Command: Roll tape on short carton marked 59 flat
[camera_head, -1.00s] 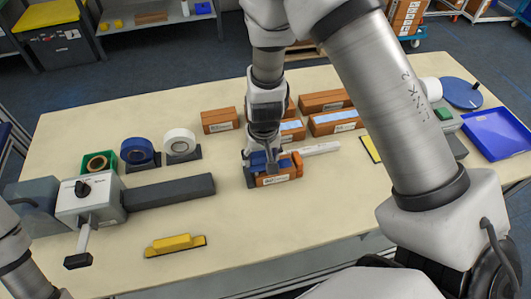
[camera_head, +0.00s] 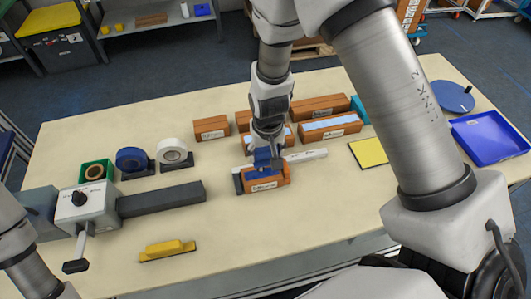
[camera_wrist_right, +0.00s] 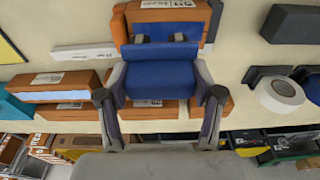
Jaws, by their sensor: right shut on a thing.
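A short orange-brown carton (camera_head: 266,181) with a white label sits against a dark grey corner holder (camera_head: 237,182) on the table. The label's number is too small to read surely. My right gripper (camera_head: 264,152) is above the carton, shut on a blue tape roller (camera_wrist_right: 158,82). In the right wrist view the roller sits between both fingers, close against the carton (camera_wrist_right: 120,25). A blue strip shows on the carton beside the roller. I cannot tell whether the roller presses on it. My left gripper is out of view; only my left arm shows at the left edge.
A white bar (camera_head: 306,156) lies behind the carton. Several longer cartons (camera_head: 330,130) stand further back. A yellow block (camera_head: 167,249) lies in front. A blue tray (camera_head: 490,135) is right.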

